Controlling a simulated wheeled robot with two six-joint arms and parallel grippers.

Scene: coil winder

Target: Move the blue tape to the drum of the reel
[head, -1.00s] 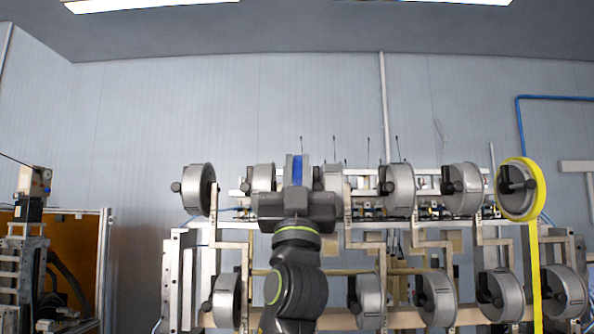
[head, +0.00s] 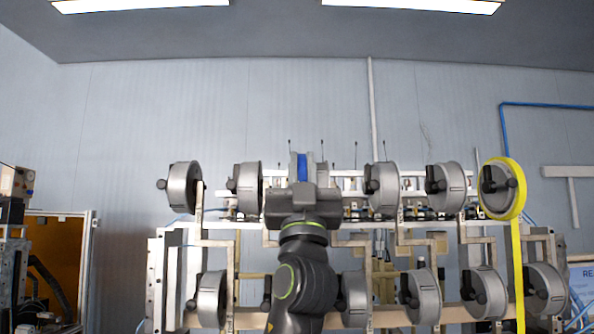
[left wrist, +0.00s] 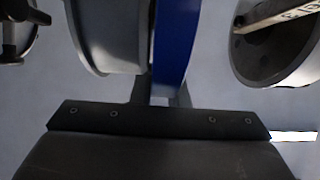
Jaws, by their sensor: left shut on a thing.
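The blue tape (head: 303,168) is a narrow upright band held between the fingers of my left gripper (head: 301,176), which is shut on it. The gripper shows from behind, in front of the upper row of the winder, and hides the drum behind it. In the left wrist view the blue tape (left wrist: 175,45) stands edge-on, close to the right side of a grey drum (left wrist: 108,45). I cannot tell whether they touch. Grey drums with black knobs, such as this upper one (head: 249,188), line two rows. My right gripper is not in view.
A far-right upper drum carries yellow tape (head: 517,265) hanging straight down. Another drum (left wrist: 283,45) is right of the blue tape in the wrist view. Metal brackets (head: 396,245) stand between drums. A machine with an orange panel (head: 58,260) is at far left.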

